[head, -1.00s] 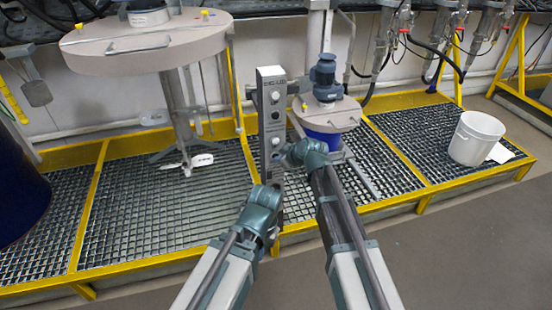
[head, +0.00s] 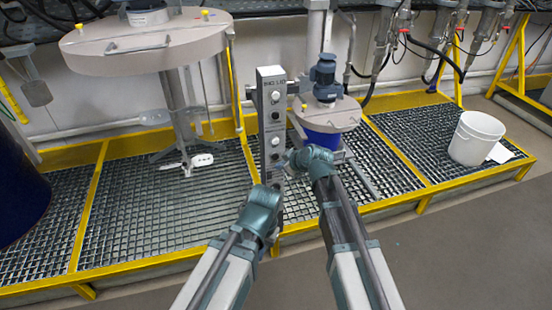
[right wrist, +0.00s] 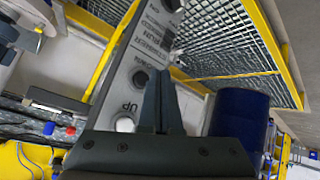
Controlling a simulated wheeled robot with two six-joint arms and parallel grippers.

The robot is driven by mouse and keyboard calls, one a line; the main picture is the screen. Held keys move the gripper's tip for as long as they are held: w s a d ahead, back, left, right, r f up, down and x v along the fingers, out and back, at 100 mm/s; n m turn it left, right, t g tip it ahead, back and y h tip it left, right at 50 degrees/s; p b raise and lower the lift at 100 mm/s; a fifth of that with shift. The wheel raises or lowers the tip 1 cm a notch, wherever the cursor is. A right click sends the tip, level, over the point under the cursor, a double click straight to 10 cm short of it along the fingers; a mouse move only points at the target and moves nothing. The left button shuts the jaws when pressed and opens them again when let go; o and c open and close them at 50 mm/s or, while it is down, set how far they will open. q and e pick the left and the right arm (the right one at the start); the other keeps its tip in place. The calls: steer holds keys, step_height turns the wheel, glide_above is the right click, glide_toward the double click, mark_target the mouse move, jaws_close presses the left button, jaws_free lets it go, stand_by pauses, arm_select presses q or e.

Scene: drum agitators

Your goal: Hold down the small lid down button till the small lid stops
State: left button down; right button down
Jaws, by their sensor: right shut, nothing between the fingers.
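The grey button post (head: 271,110) stands upright in the middle of the head view, with white and black buttons down its face and "BIG LID" at its top. In the right wrist view, the button panel (right wrist: 118,85) shows a dark button (right wrist: 140,78) and a white button (right wrist: 125,124) by the word UP. My right gripper (head: 287,160) is shut and empty beside the post's lower part. Its fingertips (right wrist: 161,73) are close to the dark button; contact cannot be told. The small lid (head: 328,113) sits over the blue drum (head: 322,140). My left gripper (head: 273,188) is low before the post, its fingers unclear.
The big lid (head: 145,42) hangs at the left above the yellow-edged grating (head: 190,215). A white bucket (head: 475,138) stands on the grating at the right. A blue motor (head: 323,75) stands on the small lid. Grey floor in front is clear.

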steer(key=s, duration=0.1)
steer(key=s+d, duration=0.1)
steer(key=s, duration=0.1)
steer(key=shift+s+d, duration=0.1)
steer(key=shift+s, duration=0.2)
steer(key=s+d+r+m+g+h+p, duration=0.2)
steer(key=s+r+p, duration=0.5)
steer(key=s+p, duration=0.4)
steer(key=s+d+r+m+g+h+p, duration=0.3)
steer(key=s+r+m+g+h+p, duration=0.2)
steer(key=s+r+p, duration=0.3)
steer(key=s+g+p, duration=0.1)
steer(key=s+p, duration=0.2)
steer(key=s, duration=0.2)
steer(key=shift+s+d, duration=0.15)
steer(key=shift+s, duration=0.25)
